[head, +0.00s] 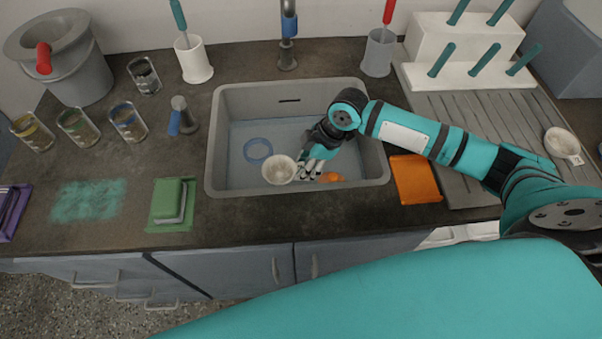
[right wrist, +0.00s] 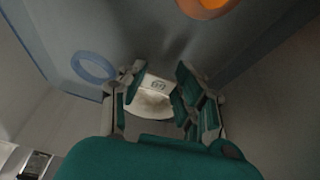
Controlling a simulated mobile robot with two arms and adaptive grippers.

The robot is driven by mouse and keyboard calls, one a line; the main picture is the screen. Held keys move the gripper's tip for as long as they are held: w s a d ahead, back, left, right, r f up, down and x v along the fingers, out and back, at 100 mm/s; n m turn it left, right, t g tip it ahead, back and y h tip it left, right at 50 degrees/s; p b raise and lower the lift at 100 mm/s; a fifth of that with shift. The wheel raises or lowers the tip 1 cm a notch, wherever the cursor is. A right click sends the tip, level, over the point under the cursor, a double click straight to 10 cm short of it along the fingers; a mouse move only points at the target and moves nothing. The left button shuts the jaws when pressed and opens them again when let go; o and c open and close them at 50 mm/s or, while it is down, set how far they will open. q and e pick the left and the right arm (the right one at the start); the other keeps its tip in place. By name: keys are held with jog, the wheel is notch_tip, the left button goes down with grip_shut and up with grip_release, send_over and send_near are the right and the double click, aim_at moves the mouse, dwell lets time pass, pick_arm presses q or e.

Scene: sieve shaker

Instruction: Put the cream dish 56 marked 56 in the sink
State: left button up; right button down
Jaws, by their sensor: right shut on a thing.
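The cream dish (head: 279,169) is a small round bowl held inside the outline of the grey sink (head: 214,150), near its front wall. My right gripper (head: 301,170) is shut on it from the right. In the right wrist view the dish (right wrist: 152,103) sits between the fingers (right wrist: 155,95), held by a flat tab with a dark mark too small to read surely. I cannot tell whether the dish touches the sink floor. My left gripper is not in view.
A blue ring (head: 258,151) and an orange thing (head: 331,177) lie in the sink. A second cream dish (head: 563,142) rests on the ribbed drainboard (head: 470,130) at right. An orange cloth (head: 415,180) lies beside the sink. The tap (head: 288,40) stands behind it.

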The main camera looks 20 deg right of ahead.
aim_at(299, 183)
jog(key=shift+f, duration=0.7)
notch_tip(299, 183, down, 3)
jog(key=shift+f, duration=0.1)
jog(key=c, duration=1.3)
grip_release()
jog(key=o, duration=0.3)
jog(key=shift+f, duration=0.1)
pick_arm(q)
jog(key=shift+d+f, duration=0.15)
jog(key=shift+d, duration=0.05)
pick_arm(e)
jog(key=shift+o, duration=0.2)
